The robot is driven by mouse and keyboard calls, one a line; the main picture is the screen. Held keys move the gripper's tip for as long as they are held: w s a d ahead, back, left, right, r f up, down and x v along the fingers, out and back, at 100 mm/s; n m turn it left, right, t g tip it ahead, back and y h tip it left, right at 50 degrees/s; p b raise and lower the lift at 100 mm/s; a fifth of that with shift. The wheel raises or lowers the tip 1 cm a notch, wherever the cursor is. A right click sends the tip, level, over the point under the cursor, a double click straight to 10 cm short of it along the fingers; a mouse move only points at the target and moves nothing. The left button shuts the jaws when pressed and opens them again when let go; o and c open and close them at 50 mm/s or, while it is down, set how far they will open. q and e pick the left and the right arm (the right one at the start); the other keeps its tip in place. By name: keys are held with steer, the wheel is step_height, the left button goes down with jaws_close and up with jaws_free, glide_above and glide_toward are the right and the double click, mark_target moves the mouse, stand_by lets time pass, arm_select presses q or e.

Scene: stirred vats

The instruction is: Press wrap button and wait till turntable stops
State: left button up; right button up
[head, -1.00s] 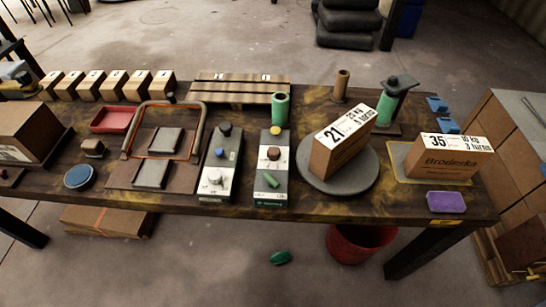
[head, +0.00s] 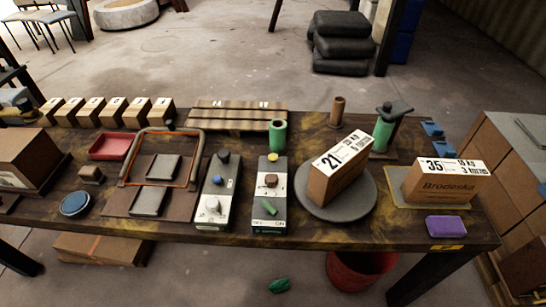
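A round grey turntable (head: 352,205) sits on the table right of centre. A brown box labelled 21 (head: 333,182) stands on it, turned at an angle. Left of it is a control box (head: 269,220) with a yellow button (head: 272,157), a brown knob (head: 271,180) and a green switch (head: 268,207). A second control box (head: 211,222) beside it has a dark knob, a blue button (head: 217,181) and a white dial. I cannot tell which one is the wrap button. Neither of my grippers is in view.
A box labelled 35 (head: 437,188) rests on a pad at the right, behind a purple block (head: 446,226). A green roll (head: 277,136) stands behind the control boxes. A red-framed sealer (head: 194,160) and a red tray (head: 112,146) are at the left. A red bin (head: 350,275) is below.

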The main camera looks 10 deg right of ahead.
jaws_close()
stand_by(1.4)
